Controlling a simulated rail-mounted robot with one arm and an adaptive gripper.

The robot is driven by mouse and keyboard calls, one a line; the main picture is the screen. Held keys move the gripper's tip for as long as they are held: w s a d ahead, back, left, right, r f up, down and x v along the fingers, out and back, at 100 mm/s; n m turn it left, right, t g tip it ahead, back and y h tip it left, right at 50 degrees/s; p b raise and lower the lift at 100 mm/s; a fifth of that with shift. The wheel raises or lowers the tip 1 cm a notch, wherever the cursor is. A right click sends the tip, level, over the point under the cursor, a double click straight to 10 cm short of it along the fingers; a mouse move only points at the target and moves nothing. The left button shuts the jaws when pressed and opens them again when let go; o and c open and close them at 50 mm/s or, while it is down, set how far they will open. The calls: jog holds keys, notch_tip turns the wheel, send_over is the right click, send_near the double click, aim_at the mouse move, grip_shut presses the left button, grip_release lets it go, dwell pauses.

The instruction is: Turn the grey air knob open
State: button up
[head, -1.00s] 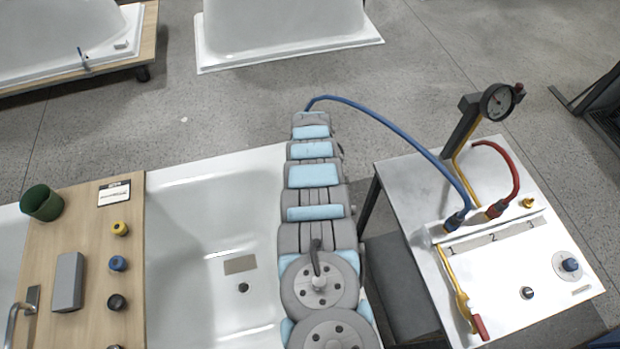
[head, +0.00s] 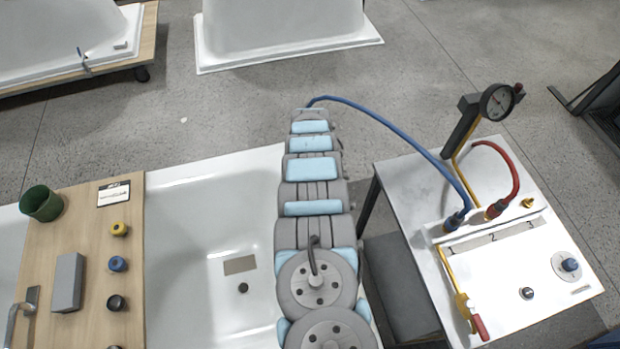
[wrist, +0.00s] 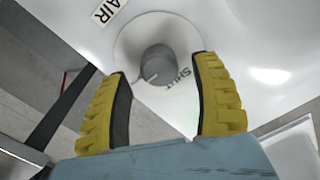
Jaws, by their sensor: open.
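The grey air knob (wrist: 157,66) shows in the wrist view, upper middle, on a round pale dial plate (wrist: 127,45) on a white surface. A label reading "AIR" (wrist: 108,10) is at the upper left, and part of the word "SHUT" (wrist: 183,80) shows at the knob's lower right. My gripper (wrist: 162,68) has two yellow ribbed fingers spread open, one on each side of the knob in the picture. A gap shows between each fingertip and the knob; I cannot tell the depth. In the head view my gripper and the grey knob are hidden.
In the head view, my arm reaches over the white tub (head: 200,190). A wooden board (head: 85,250) holds several knobs and a green cup (head: 41,203).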

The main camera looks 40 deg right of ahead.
notch_tip(320, 180, up, 2)
jog(key=shift+a, duration=0.15)
notch_tip(320, 180, up, 9)
dwell(0.7)
dwell(0.5)
